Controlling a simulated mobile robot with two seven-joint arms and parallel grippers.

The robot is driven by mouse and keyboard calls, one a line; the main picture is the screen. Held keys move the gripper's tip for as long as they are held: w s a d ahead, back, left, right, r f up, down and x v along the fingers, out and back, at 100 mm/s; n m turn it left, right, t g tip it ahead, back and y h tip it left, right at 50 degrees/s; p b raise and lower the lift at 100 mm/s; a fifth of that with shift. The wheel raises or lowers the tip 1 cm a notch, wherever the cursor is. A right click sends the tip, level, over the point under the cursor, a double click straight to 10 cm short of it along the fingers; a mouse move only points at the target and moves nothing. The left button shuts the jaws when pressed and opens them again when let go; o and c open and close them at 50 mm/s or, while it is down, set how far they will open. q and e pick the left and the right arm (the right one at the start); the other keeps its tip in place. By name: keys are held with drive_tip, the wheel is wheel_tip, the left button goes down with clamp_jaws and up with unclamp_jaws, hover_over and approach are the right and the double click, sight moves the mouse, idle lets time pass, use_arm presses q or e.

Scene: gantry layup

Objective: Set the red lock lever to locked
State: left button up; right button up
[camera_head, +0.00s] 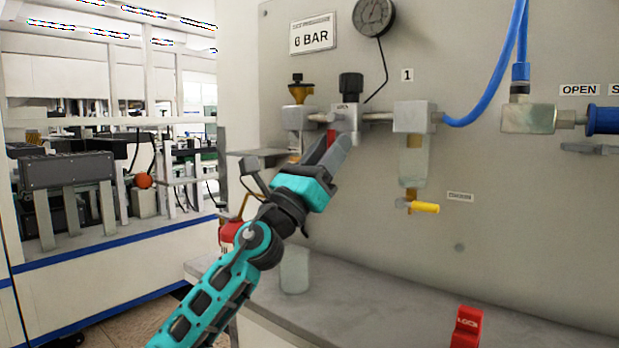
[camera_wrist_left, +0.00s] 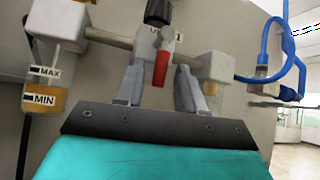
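The red lever (camera_wrist_left: 161,68) hangs down from the valve block under a black knob (camera_wrist_left: 159,12) in the left wrist view. In the head view the red lever (camera_head: 331,138) shows only in part, behind my left gripper's fingers. My left gripper (camera_head: 336,152) is raised to the valve on the panel. In the left wrist view my left gripper (camera_wrist_left: 159,80) is open, with one finger on each side of the lever and visible gaps between. The lever's lower end points down toward the gripper. My right gripper is not in view.
A pipe with a filter bowl and a yellow-handled drain (camera_head: 424,207) lies right of the valve. A blue hose (camera_head: 497,85) loops right. A red LOCK piece (camera_head: 467,326) stands on the grey bench (camera_head: 400,300).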

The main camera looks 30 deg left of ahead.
use_arm(q)
drive_tip(key=b+v, duration=0.4)
drive_tip(key=v, duration=0.8)
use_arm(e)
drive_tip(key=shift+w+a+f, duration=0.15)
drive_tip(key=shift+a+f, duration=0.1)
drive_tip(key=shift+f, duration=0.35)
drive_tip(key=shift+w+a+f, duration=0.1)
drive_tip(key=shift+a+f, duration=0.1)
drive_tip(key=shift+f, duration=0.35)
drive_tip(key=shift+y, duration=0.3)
